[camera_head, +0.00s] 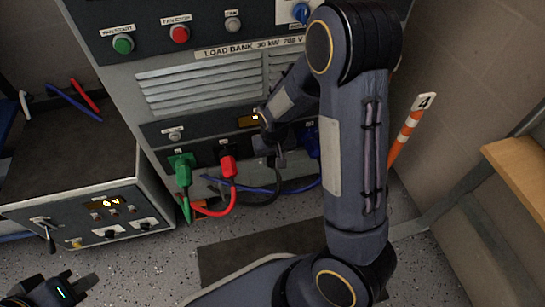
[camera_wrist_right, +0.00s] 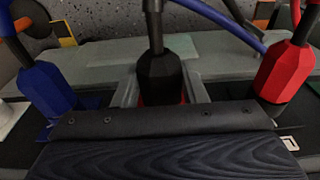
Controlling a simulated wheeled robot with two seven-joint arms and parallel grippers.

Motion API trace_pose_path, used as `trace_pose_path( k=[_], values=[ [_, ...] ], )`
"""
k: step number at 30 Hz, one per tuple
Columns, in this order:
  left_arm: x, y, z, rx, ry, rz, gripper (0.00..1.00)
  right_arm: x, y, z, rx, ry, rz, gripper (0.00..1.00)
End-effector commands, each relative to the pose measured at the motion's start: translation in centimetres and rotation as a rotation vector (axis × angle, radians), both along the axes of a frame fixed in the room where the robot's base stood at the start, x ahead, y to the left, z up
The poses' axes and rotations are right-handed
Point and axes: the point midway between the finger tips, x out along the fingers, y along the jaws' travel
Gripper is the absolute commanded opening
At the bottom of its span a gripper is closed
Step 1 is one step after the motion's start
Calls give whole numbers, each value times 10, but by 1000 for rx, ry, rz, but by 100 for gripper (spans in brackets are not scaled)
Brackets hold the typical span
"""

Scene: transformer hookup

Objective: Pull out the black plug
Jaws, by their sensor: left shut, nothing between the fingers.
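The black plug (camera_wrist_right: 160,78) stands upright in the middle of the right wrist view, with its black cable rising from its top. My right gripper (camera_wrist_right: 160,92) has one grey finger on each side of the plug, close to it. I cannot tell whether the fingers touch it. In the head view my right gripper (camera_head: 272,148) is at the load bank's lower socket row and mostly hides the black plug. My left gripper (camera_head: 88,284) is at the bottom left, shut and empty, away from the plugs.
A green plug (camera_head: 182,170) and red plug (camera_head: 228,166) sit left of my right gripper; a blue plug (camera_head: 311,142) is on its right. Their cables hang below. A grey control box (camera_head: 85,222) stands at the left. An orange-white pole (camera_head: 408,125) stands right of my right arm.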

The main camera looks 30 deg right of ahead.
Motion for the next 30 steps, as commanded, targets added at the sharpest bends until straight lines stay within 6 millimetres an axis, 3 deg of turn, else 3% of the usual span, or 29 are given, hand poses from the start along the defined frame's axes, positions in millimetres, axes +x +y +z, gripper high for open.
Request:
trace_pose_path(
  k=[3, 8, 15, 22, 30],
  values=[
    [0, 0, 0, 0, 0, 0, 0, 0, 0, 0, 0, -1, 0, 11],
    [0, 0, 6, 0, 0, 0, 0, 0, 2, 1, -40, 14, 7, 11],
    [0, 0, 20, 0, 0, 0, 0, 1, 5, 2, -256, 58, 15, 11],
    [0, 0, 17, 0, 0, 0, 0, 2, 6, -3, -521, 123, 8, 11],
    [0, 0, 17, 0, 0, 0, 0, 1, 6, -2, -588, 140, -3, 11]
  ],
)
